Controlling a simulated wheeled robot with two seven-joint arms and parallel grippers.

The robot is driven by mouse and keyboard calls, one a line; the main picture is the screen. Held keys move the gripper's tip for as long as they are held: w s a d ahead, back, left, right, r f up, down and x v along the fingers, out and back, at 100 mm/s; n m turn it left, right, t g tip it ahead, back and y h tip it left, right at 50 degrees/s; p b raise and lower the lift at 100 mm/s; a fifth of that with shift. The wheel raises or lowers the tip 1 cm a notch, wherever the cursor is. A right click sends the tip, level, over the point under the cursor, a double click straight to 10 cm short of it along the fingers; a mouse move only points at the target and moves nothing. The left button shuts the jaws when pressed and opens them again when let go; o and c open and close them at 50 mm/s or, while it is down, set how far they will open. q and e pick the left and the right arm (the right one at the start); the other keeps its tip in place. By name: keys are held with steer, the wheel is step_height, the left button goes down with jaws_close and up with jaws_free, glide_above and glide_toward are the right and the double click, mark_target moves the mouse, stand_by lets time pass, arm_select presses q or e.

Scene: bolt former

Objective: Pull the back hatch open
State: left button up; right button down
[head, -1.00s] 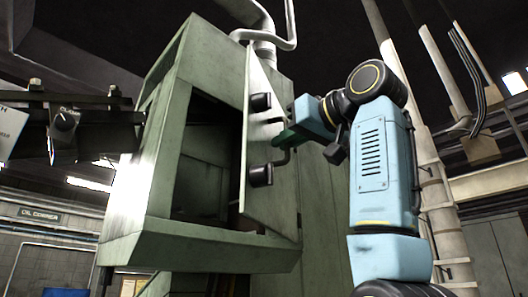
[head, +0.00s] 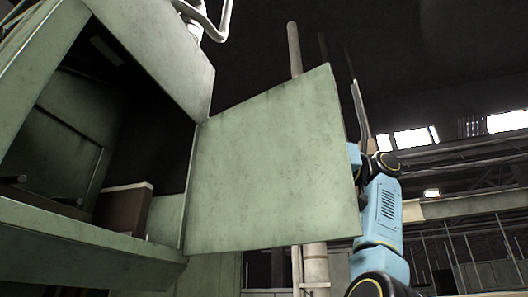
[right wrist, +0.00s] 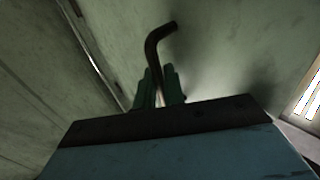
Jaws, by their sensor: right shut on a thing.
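The back hatch (head: 268,170) is a pale green flat panel. It stands swung wide open, hinged on its left edge at the green machine housing (head: 160,55), with the dark opening bare beside it. In the right wrist view the hatch face (right wrist: 230,50) carries a dark bent handle (right wrist: 158,40). The green fingers of my right gripper (right wrist: 159,90) are shut on this handle. In the head view the right gripper and handle are hidden behind the panel; only my blue arm shows at its right edge. My left gripper is not in view.
Inside the opening is a brown box-like part (head: 122,210) above a green ledge (head: 90,245). A pale vertical pipe (head: 315,268) stands behind the hatch. The space right of the hatch holds my right arm, with railings and windows farther back.

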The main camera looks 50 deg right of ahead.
steer(key=shift+w+d+n+g+y+p, duration=0.25)
steer(key=shift+d+n+g+y+p, duration=0.2)
steer(key=shift+d, duration=0.3)
steer(key=shift+w+d+n+g+y+p, duration=0.25)
steer(key=shift+d+n+g+p, duration=0.1)
steer(key=shift+d+g+p, duration=0.3)
steer(key=c, duration=1.7)
jaws_free()
steer(key=shift+c, duration=0.2)
steer(key=shift+o, duration=0.6)
steer(key=shift+w, duration=0.15)
